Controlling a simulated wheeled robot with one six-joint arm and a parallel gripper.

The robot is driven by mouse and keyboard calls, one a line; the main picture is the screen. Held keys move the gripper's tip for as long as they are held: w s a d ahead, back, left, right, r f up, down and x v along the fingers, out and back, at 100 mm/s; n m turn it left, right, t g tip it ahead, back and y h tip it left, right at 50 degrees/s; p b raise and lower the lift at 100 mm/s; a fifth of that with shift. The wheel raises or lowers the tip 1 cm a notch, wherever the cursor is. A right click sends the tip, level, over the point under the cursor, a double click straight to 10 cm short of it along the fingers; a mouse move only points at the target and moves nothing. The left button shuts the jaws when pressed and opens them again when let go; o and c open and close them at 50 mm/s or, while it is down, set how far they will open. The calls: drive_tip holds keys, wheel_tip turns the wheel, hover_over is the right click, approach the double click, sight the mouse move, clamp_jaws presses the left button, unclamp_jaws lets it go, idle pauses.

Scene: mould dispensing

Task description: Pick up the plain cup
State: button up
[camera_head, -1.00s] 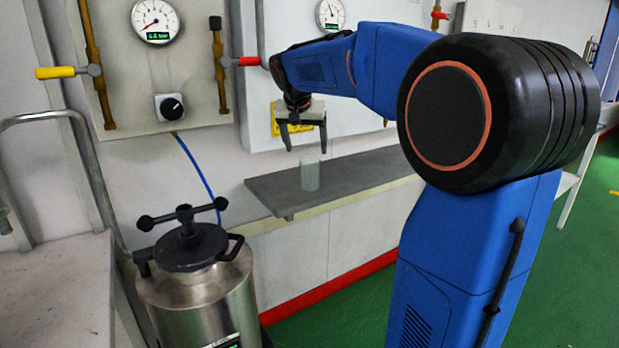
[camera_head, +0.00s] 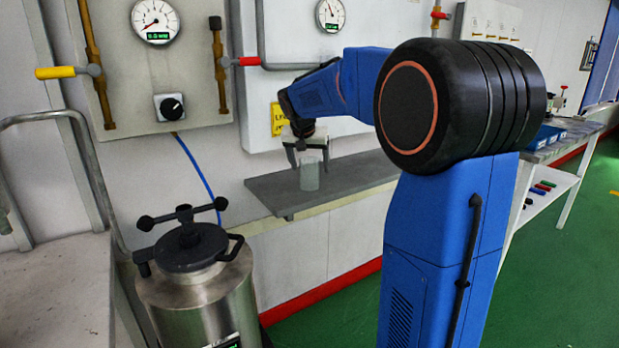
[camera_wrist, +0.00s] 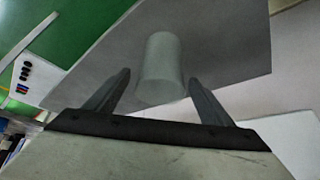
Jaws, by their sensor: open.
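The plain cup (camera_head: 309,174) is a pale, greyish-green cylinder standing upright on the grey shelf (camera_head: 270,199) against the wall. My gripper (camera_head: 308,164) is over the shelf, pointing down, with its fingers spread at the cup's upper part. In the wrist view the cup (camera_wrist: 160,68) shows between and beyond the two open fingertips of my gripper (camera_wrist: 158,80). A gap shows on each side of the cup there. I cannot tell whether any finger touches it.
A steel pressure vessel (camera_head: 195,290) with a black lid and T-handle stands in front, left of the shelf. Wall panels with gauges (camera_head: 155,21) and valves are behind. A side table (camera_head: 565,145) with small items stands at right. Green floor is open at right.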

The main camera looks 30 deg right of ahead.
drive_tip(key=c, duration=1.1)
